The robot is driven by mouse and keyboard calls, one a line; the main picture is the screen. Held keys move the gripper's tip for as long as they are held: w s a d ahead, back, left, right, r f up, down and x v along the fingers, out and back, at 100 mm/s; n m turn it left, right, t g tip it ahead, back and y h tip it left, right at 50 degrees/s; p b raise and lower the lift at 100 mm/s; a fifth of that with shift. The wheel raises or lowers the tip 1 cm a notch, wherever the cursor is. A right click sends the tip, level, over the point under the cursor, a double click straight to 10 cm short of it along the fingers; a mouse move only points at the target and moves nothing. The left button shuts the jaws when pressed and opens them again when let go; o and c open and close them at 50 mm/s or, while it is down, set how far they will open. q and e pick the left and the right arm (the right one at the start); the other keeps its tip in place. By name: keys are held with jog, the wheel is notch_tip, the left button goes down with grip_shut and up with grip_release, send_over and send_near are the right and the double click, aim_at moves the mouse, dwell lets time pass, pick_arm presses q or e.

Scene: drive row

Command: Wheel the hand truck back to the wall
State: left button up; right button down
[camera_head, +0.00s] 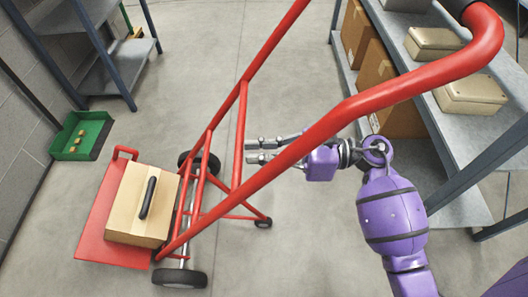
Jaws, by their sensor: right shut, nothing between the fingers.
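The red hand truck (345,110) stands tilted across the head camera view. Its long handle rises to the upper right, and its wheels (180,278) and toe plate (97,222) are at the lower left. A light wooden box (136,217) with a black handle sits on the toe plate. My right gripper (256,151) is beside the frame and partly hidden by a red tube. It is shut and empty; I cannot tell whether it touches the tube. My left gripper is not in view. A grey block wall (27,110) is at the left.
A shelf rack (455,110) with cardboard boxes (375,70) and beige cases (470,95) stands at the right. Another rack (118,72) is at the upper left. A green bin (80,136) is by the wall. The concrete floor (200,60) is clear in the upper middle.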

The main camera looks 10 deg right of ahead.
jog(key=shift+a, duration=0.1)
jog(key=r+b+x, duration=0.1)
jog(key=b+x, duration=0.2)
jog(key=x, duration=4.2)
jog(key=shift+a+r, duration=0.25)
jog(key=shift+r, duration=0.05)
jog(key=shift+w+d, duration=0.1)
